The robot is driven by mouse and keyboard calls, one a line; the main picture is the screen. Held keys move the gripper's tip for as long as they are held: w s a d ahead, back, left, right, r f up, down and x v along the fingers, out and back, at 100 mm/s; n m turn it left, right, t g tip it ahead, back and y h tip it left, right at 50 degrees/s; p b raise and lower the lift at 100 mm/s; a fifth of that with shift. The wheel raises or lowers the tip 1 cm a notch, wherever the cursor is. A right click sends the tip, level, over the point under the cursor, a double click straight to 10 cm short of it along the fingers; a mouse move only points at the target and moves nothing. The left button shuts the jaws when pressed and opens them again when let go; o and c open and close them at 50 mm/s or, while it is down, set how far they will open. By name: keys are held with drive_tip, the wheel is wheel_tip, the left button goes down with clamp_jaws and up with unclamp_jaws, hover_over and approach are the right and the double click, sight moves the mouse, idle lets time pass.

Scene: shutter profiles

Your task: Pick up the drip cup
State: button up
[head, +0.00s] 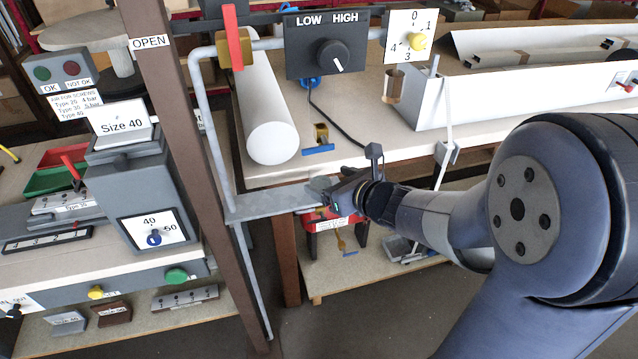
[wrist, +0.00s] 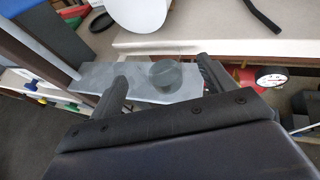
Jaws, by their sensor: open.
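A small dark grey round cup, which looks like the drip cup (wrist: 167,72), stands on a flat grey metal shelf (wrist: 97,77) in the wrist view. My gripper (wrist: 162,74) is open, with one finger to the left of the cup and one to the right. The cup seems to be held by neither finger. In the head view my gripper (head: 335,193) is at the right end of the grey shelf (head: 262,203). The cup (head: 319,184) shows there only as a small grey shape, partly hidden by the gripper.
A large white roll (head: 265,110) lies on the bench behind the shelf. A grey pipe frame (head: 209,120) and a brown post (head: 178,130) stand left of it. A brown cup-like piece (head: 393,86) hangs under the dial sign. A red item (head: 325,222) is below the shelf.

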sight(314, 173)
drive_tip(key=shift+x, duration=3.1)
drive_tip(key=shift+r, duration=0.1)
drive_tip(key=c, duration=1.1)
drive_tip(key=shift+c, duration=0.2)
drive_tip(key=shift+r, duration=0.1)
